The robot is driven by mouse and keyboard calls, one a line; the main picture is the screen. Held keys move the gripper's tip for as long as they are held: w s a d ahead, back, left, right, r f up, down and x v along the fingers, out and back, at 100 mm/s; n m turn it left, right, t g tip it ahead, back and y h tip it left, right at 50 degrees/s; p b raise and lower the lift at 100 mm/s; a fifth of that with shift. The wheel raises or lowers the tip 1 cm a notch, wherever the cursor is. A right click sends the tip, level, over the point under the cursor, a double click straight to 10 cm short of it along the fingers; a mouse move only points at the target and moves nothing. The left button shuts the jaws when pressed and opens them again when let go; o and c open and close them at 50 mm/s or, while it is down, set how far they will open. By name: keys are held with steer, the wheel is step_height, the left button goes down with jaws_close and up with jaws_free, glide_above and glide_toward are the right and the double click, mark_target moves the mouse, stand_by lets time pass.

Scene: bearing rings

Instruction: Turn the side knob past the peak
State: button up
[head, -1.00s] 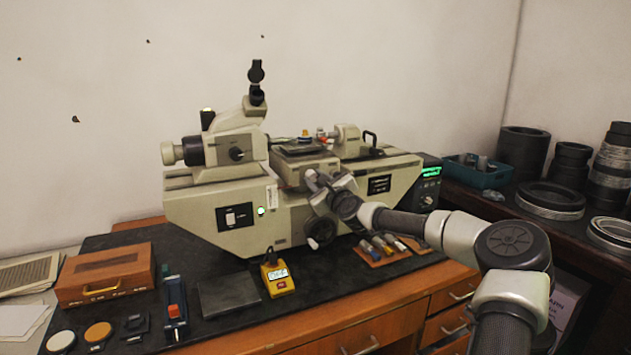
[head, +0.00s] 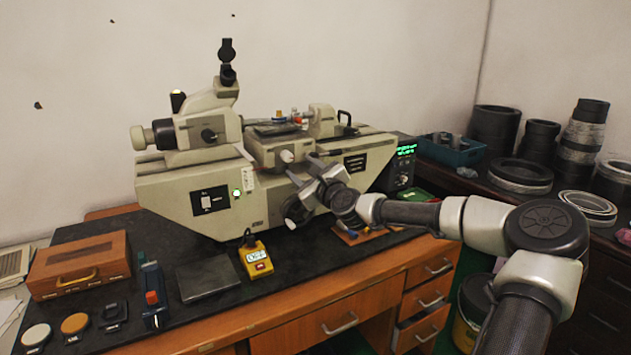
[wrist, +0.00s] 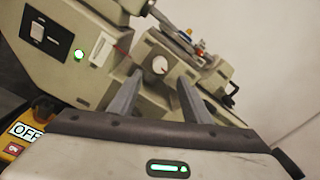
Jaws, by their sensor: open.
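The side knob (head: 287,156) is a small pale round knob on the front of the beige measuring machine (head: 158,205), below its stage. It also shows in the wrist view (wrist: 160,65), uncovered, with a small dark mark on its face. My gripper (head: 302,167) is in front of the machine, just right of and below the knob in the head view. In the wrist view my gripper (wrist: 160,77) has its two grey fingers apart, one to each side of the knob and nearer the camera. Nothing is between them, and they look clear of the knob.
A dark handwheel (head: 296,210) sits below my gripper. A yellow meter (head: 256,259) stands on the black mat, its display reading OFF in the wrist view. A wooden box (head: 80,264) and a flat dark plate (head: 209,277) lie left. Dark rings (head: 520,175) stand at right.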

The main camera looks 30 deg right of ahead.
steer(key=s, duration=0.9)
steer(key=shift+a, duration=0.15)
